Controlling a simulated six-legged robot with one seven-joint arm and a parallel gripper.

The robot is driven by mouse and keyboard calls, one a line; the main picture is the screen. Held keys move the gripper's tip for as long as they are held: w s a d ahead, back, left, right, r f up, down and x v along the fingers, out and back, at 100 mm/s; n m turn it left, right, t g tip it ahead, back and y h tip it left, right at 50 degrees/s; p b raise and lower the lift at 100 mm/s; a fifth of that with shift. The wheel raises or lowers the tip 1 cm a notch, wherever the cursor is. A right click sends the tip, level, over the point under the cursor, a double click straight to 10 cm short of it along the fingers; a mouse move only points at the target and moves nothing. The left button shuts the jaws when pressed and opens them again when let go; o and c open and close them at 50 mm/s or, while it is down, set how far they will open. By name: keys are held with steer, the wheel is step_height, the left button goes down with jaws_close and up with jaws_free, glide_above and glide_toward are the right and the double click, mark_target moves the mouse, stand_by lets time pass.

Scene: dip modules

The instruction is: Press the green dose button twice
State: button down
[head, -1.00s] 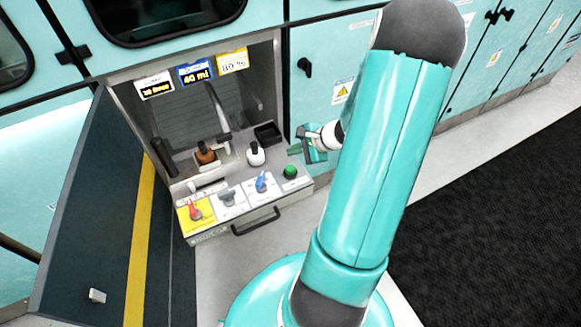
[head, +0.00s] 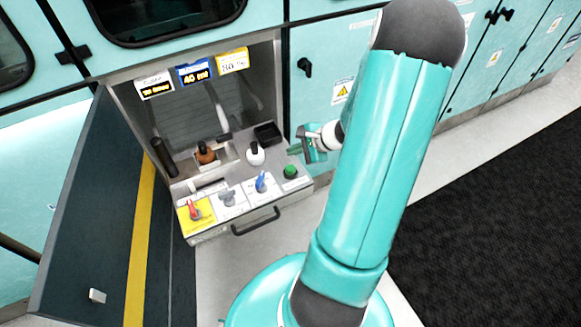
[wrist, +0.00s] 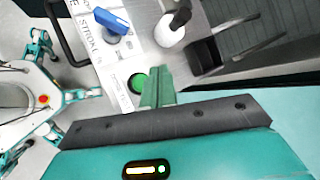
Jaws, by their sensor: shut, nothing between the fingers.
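The green dose button (head: 290,171) is a round knob at the right end of the control panel. In the wrist view the button (wrist: 137,83) is partly hidden behind my gripper's fingers. My gripper (head: 296,151) has green fingers and is shut and empty, just above and beside the button. The closed fingertips (wrist: 158,74) also show in the wrist view, over the right side of the button. I cannot tell whether they touch it.
Left of the button are a blue lever (head: 262,182), a grey knob (head: 227,196) and a red lever on yellow (head: 195,210). A white bottle (head: 255,154), a brown bottle (head: 205,153) and a black tray (head: 267,134) stand behind. The opened dark door (head: 95,210) is at left.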

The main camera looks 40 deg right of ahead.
mark_target(294, 168)
steer(key=shift+r, duration=0.1)
stand_by(0.7)
step_height(294, 168, up, 4)
steer(key=shift+f, duration=0.2)
stand_by(0.3)
steer(key=shift+f, duration=4.45)
steer(key=shift+f, duration=0.4)
